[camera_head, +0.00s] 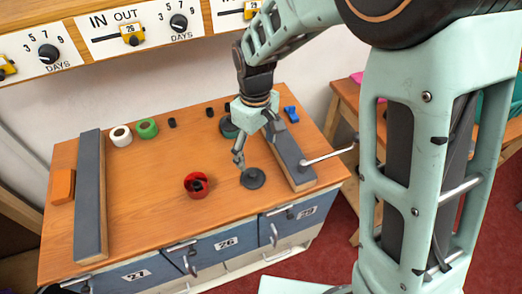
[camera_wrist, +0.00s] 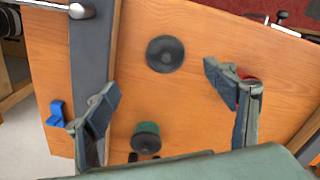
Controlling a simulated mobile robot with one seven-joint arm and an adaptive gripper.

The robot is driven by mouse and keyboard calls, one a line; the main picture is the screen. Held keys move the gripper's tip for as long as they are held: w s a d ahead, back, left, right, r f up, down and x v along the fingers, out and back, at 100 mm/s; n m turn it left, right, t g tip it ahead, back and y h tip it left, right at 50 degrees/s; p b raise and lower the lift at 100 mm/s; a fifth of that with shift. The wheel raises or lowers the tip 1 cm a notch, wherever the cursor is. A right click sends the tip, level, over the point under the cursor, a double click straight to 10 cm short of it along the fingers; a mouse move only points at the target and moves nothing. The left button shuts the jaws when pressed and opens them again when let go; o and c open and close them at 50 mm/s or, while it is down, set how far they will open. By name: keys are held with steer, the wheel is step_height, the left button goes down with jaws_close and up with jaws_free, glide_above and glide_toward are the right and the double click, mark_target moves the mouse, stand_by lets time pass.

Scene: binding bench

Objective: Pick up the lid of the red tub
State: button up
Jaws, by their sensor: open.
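The red tub (camera_head: 197,185) stands uncovered near the middle of the bench top, with a dark inside. A dark round lid with a small knob (camera_head: 252,178) lies flat on the wood to its right. In the wrist view the lid (camera_wrist: 165,54) is beyond and between my fingertips, not touched. My gripper (camera_head: 256,150) is open and empty above the bench, just behind the lid; its two fingers (camera_wrist: 160,80) are spread wide. A bit of the red tub (camera_wrist: 248,78) shows behind the right finger, mostly hidden.
A green tub with a dark top (camera_wrist: 146,138) stands near my gripper. A long grey-topped block (camera_head: 290,160) lies right of the lid, another (camera_head: 91,195) at left. White and green rolls (camera_head: 147,128) and a blue piece (camera_head: 291,114) stand at the back. Wood around the red tub is clear.

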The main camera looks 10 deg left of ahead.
glide_above(252, 173)
steer(key=d, duration=0.1)
step_height(252, 173, down, 5)
steer(key=shift+s+f, duration=0.1)
steer(key=shift+s, duration=0.05)
steer(key=shift+w+a+f+p, duration=0.15)
steer(key=shift+f+p, duration=0.1)
steer(key=shift+f, duration=0.75)
steer(key=shift+a+f+p, duration=0.2)
steer(key=shift+f+p, duration=0.05)
steer(key=shift+f, duration=0.75)
steer(key=shift+w+a+f+p, duration=0.15)
steer(key=shift+f+p, duration=0.1)
steer(key=shift+f, duration=0.75)
steer(key=shift+s, duration=0.1)
steer(key=c, duration=0.9)
